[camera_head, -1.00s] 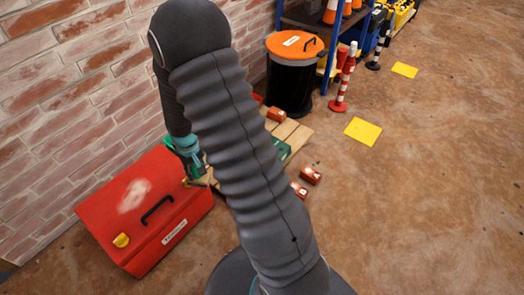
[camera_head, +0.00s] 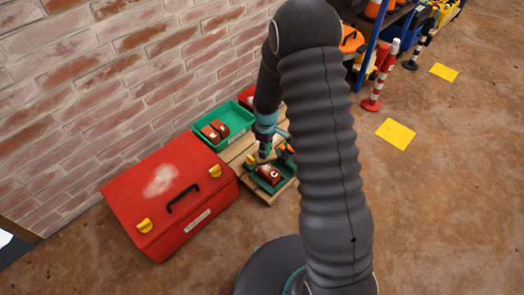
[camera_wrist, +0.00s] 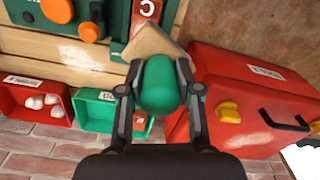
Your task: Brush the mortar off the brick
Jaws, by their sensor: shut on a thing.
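My gripper (camera_wrist: 160,92) is shut on the green handle of a brush (camera_wrist: 160,75) in the wrist view. The brush's flat tan head (camera_wrist: 153,43) points away from my wrist, toward a red brick (camera_wrist: 147,9) marked C. The brick lies in a dark green tray (camera_wrist: 118,28); whether the brush touches it I cannot tell. In the head view my gripper (camera_head: 264,150) hangs just above that brick (camera_head: 270,173), beyond my arm. Any mortar on the brick is too small to make out.
A red toolbox (camera_head: 150,205) with yellow latches stands left of the wooden pallet (camera_head: 238,146). A green bin (camera_head: 237,115) holds bricks. A red bin (camera_wrist: 15,105) holds white lumps. Orange-and-green items (camera_wrist: 57,10) lie near the tray. A brick wall (camera_head: 90,80) closes the back; open floor (camera_head: 440,200) lies right.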

